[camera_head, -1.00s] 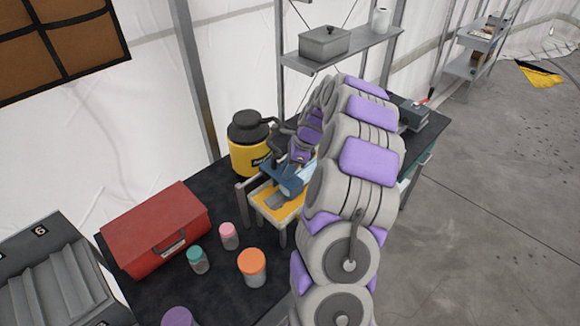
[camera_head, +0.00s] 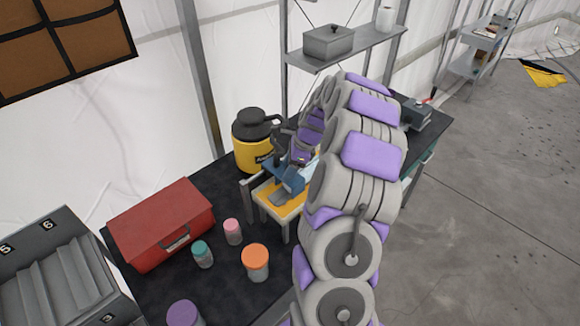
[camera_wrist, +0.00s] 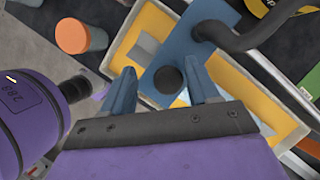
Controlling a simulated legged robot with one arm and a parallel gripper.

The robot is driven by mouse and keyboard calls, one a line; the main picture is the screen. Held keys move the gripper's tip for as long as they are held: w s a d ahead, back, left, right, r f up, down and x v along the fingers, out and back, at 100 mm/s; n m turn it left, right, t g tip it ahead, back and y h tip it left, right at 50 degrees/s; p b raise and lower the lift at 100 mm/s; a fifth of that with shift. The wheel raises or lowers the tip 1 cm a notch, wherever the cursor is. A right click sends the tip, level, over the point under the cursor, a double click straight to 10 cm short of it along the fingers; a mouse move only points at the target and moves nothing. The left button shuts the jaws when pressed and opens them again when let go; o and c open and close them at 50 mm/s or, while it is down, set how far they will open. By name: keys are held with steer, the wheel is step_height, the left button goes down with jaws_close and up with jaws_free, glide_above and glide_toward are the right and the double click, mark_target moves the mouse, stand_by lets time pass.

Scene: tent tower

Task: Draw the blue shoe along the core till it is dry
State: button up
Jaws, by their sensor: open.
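In the head view the blue shoe (camera_head: 291,183) is partly hidden by my arm. A grey slab (camera_wrist: 146,48), which looks like the core, shows beside the shoe in the tray. My gripper (camera_wrist: 160,90) is open, its two blue fingers on either side of the knob with gaps visible. I cannot tell its height above the knob. In the head view my gripper (camera_head: 284,165) is small and partly hidden.
The tray stands on a small frame (camera_head: 247,195) on the black table. A yellow jug (camera_head: 250,155) stands close behind it. A red toolbox (camera_head: 160,222) and orange-lidded (camera_head: 256,262), pink-lidded (camera_head: 233,231) and teal-lidded (camera_head: 202,253) jars stand left and in front.

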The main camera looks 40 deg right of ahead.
steer(key=shift+d, duration=0.1)
steer(key=shift+d+r, duration=0.15)
steer(key=shift+r, duration=0.05)
steer(key=v, duration=1.6)
steer(key=shift+r, duration=0.3)
steer(key=shift+s, duration=0.15)
stand_by(0.4)
